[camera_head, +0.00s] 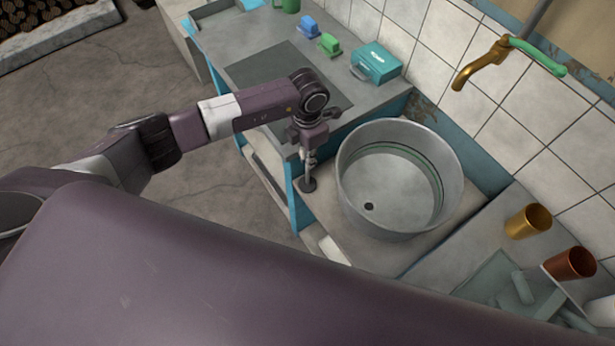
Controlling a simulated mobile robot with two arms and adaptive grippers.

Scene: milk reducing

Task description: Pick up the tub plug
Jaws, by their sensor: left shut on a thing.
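My left arm comes in from the left, and its gripper (309,161) points down just left of the metal tub. It is shut on the tub plug (308,186), a small dark grey disc at the fingertips. The plug is close to the ledge beside the tub; I cannot tell whether it touches it. My right gripper is not in view.
A teal case (376,63), blue and green small items stand on the counter behind. Gold (528,221) and copper (570,264) cups stand at the right.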

